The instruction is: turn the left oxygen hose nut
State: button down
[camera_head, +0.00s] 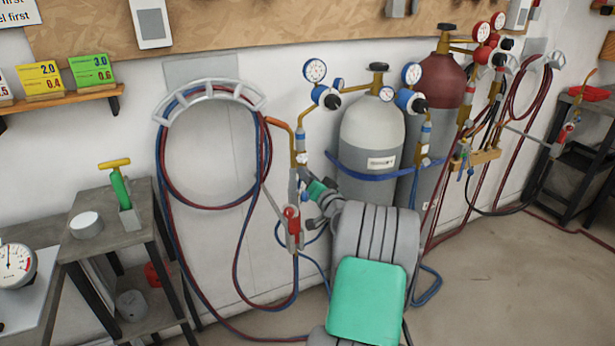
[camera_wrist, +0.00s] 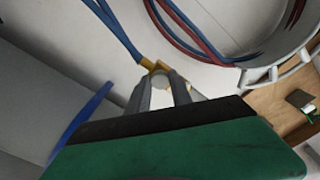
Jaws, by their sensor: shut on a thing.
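My gripper (camera_wrist: 160,82) is in the middle of the wrist view, with its two grey fingers close together on a small brass nut (camera_wrist: 152,65). A blue hose (camera_wrist: 118,28) runs from the nut to the upper left. In the head view my gripper (camera_head: 303,177) reaches the lower end of the left brass regulator fitting (camera_head: 299,145), beside the wall. The nut itself is too small and too covered to make out in that view. Whether the nut has turned does not show.
A grey cylinder (camera_head: 371,135) stands just right of the gripper, with a pressure gauge (camera_head: 315,70) above. A hose hanger (camera_head: 212,90) with coiled red and blue hoses is on the left. A red-handled torch (camera_head: 292,222) hangs close below. A side table (camera_head: 92,245) stands left.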

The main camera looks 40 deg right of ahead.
jog(key=c, duration=1.1)
grip_release()
jog(key=shift+c, duration=0.2)
jog(key=shift+s, duration=0.1)
jog(key=v, duration=0.7)
jog(key=shift+s, duration=0.3)
jog(key=shift+a, duration=0.15)
